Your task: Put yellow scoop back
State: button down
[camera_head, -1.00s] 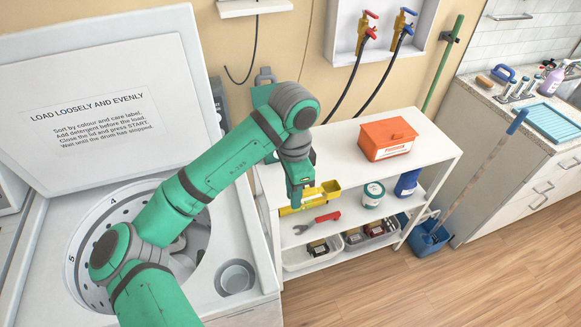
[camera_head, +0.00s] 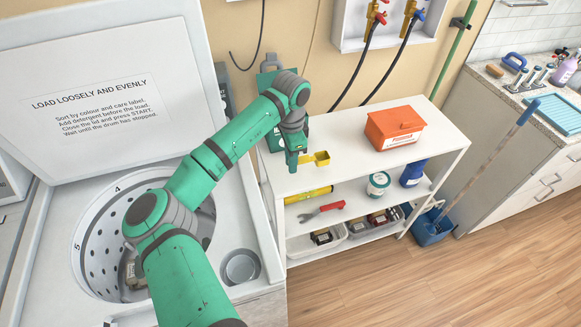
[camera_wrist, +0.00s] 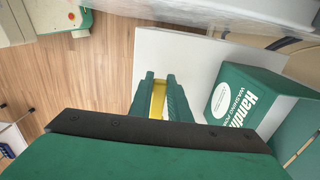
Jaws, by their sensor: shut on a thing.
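My gripper (camera_head: 293,162) is shut on the yellow scoop (camera_head: 321,158) and holds it at the left end of the white shelf unit's top (camera_head: 350,165). I cannot tell how high it is above that top. In the wrist view the scoop (camera_wrist: 158,100) shows as a yellow strip between my two green fingers (camera_wrist: 159,98). A green washing powder box (camera_wrist: 238,92) stands close by to the right of the fingers, apart from them. In the head view my arm hides most of this box (camera_head: 272,140).
An orange box (camera_head: 394,128) stands on the same top, to the right. The shelf below holds a yellow tube (camera_head: 310,194), a red-handled tool (camera_head: 322,210), a teal tub (camera_head: 378,184) and a blue container (camera_head: 413,172). The open washer (camera_head: 240,268) is at the left.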

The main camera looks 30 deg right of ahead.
jog(key=shift+w+d+f, duration=0.2)
jog(key=shift+w+f, duration=0.4)
jog(key=shift+f, duration=1.55)
jog(key=c, duration=1.7)
grip_release()
jog(key=shift+o, duration=0.2)
notch_tip(320, 180, up, 12)
